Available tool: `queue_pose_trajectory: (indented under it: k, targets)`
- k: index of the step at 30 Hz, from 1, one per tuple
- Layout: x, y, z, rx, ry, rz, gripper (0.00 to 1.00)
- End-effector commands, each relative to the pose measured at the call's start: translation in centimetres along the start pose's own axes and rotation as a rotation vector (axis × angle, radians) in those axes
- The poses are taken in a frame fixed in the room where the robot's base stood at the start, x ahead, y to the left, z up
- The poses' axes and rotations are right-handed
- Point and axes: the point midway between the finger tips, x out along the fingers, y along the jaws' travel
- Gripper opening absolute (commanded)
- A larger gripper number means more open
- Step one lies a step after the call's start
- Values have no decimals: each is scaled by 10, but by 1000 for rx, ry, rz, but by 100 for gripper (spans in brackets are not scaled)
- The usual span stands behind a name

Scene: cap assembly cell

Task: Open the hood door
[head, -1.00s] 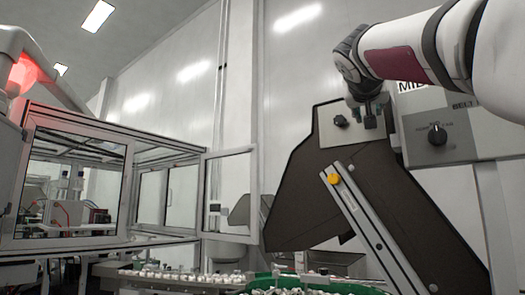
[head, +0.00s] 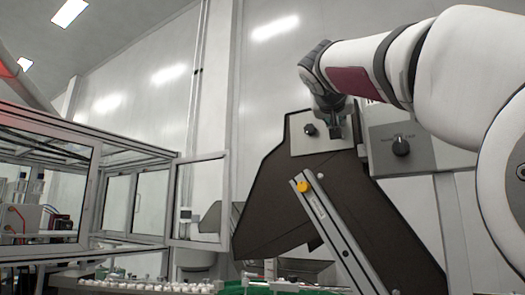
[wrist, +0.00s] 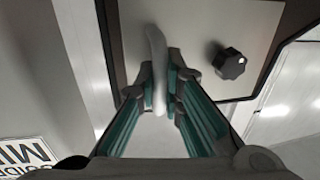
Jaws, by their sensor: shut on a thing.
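My gripper (head: 337,132) is at the upper part of a dark, slanted housing (head: 290,195), beside a light grey plate with a black knob (head: 310,130). In the wrist view my gripper (wrist: 160,88) is shut on a pale, curved upright handle (wrist: 157,50), with its teal-lined fingers on either side. The same plate (wrist: 195,30) and knob (wrist: 230,63) show behind and to the right of the fingers. The frames do not show clearly where the hood door's edges run.
A slanted metal rail with a yellow button (head: 303,186) crosses the housing. A glazed, framed enclosure (head: 135,205) stands at left, its clear panel (head: 200,200) near the housing.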

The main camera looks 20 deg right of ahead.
Motion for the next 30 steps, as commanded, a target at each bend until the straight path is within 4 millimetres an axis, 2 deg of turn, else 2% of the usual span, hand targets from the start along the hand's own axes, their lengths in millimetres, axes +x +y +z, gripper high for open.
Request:
queue_pose_trajectory:
  k: [8,18,24,30]
  targets:
    - [-20,-15,2,1,1,145,0]
    - [-53,-43,-3,-1,-1,423,0]
    - [-65,-58,-3,0,0,553,0]
    - [-72,-67,-2,1,0,580,0]
